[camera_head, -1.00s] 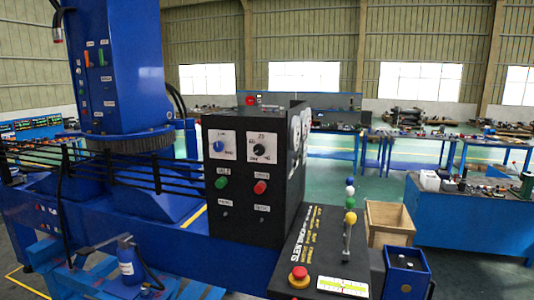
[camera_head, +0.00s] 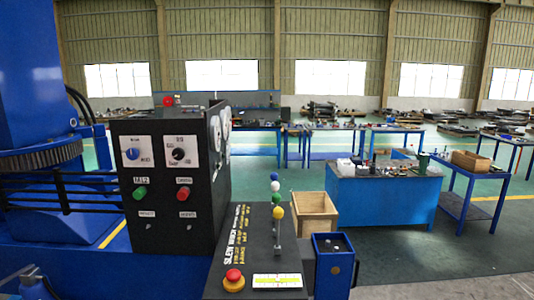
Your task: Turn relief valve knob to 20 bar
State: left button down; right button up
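A black control box (camera_head: 165,220) stands at centre left in the head view. On its front are a blue knob (camera_head: 133,154) on a white plate at the left and a black knob (camera_head: 178,154) on a white plate at the right. The right plate carries small numbers around the knob; I cannot read the setting. A green button (camera_head: 140,193) and a red button (camera_head: 183,194) sit below. Round gauges (camera_head: 217,133) on the box's right side are seen edge-on. Neither of my grippers is in view.
A lower console (camera_head: 243,250) holds a red emergency button (camera_head: 233,279) and a lever with coloured balls (camera_head: 277,212). A blue box (camera_head: 333,266) stands beside it.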

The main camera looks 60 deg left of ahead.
aim_at(178, 154)
jog(key=z, duration=1.25)
jog(key=k, duration=2)
jog(key=u, duration=1.15)
